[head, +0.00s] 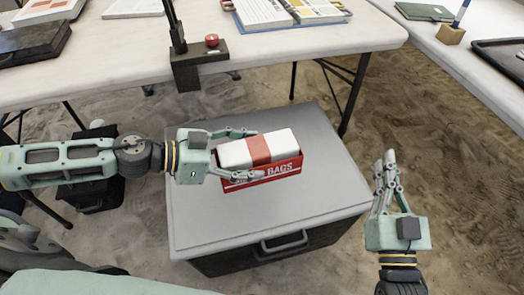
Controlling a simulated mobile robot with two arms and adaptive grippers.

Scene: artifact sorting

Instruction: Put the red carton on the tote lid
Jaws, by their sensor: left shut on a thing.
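The red carton (280,172) is a red box marked "BAGS" with a white block with a red band showing at its open top. It is over the middle of the grey tote lid (215,228); I cannot tell whether it rests on the lid or is just above it. My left gripper (255,155) reaches in from the left and is shut on the carton, one finger along its front and one behind. My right gripper (386,172) is right of the tote, apart from the carton and empty. Its fingers point up; their gap is hard to judge.
A white table (300,45) spans the back, with a dark case (32,45), a book (262,14) and a dark clamp stand (190,65) at its edge. Another table (480,70) is at the right. The tote has a front handle (282,243). Sandy floor is clear at right.

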